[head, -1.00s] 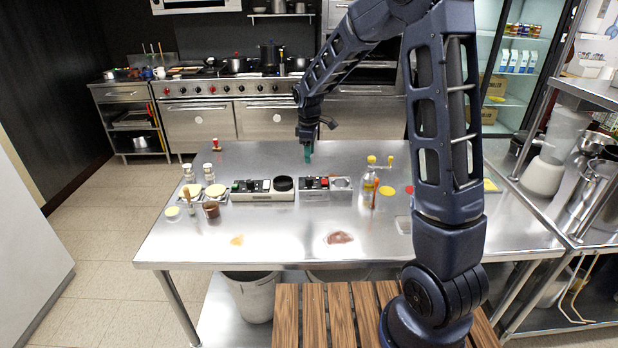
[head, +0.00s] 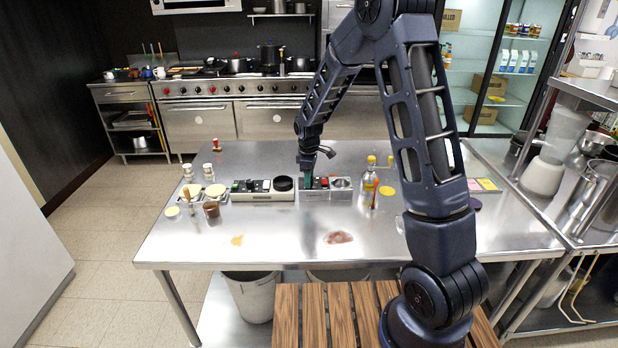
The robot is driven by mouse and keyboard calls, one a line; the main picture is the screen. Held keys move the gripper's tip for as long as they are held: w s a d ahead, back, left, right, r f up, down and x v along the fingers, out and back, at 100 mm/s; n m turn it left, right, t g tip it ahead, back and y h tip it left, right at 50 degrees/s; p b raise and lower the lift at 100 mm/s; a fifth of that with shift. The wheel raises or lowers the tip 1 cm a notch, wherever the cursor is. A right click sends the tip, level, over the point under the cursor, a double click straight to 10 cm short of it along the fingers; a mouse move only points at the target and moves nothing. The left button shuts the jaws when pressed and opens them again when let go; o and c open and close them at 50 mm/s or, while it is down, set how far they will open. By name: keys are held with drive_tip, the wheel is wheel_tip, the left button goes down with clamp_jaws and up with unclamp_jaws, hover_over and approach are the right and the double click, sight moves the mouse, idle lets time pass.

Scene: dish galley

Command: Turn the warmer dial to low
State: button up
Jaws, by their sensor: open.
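Two small control units stand side by side on the steel table. The left unit (head: 262,197) is pale, with a dark control panel at its left and a round black plate (head: 283,183) at its right. The right unit (head: 328,195) is metallic, with a dark panel, a red part (head: 324,182) and a round silvery top (head: 342,183). I cannot tell which is the warmer, and the dial and its setting are too small to read. My gripper (head: 305,181) points down with its green fingertips at the left end of the right unit, covering part of its panel. It is open; contact is unclear.
Bottles (head: 369,186) with yellow tops stand just right of the right unit. Shakers (head: 208,172), a brown cup (head: 211,209) and pale discs sit at the left. A reddish patch (head: 338,237) and a yellowish patch (head: 237,240) lie on the clear front table area.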

drive_tip(key=shift+c, duration=0.2)
drive_tip(key=c, duration=1)
drive_tip(key=shift+o, duration=0.2)
drive_tip(key=shift+m, duration=0.3)
drive_tip(key=m, duration=0.6)
drive_tip(key=shift+a, duration=0.1)
drive_tip(key=m, duration=0.7)
drive_tip(key=shift+w, duration=0.1)
drive_tip(key=o, duration=1)
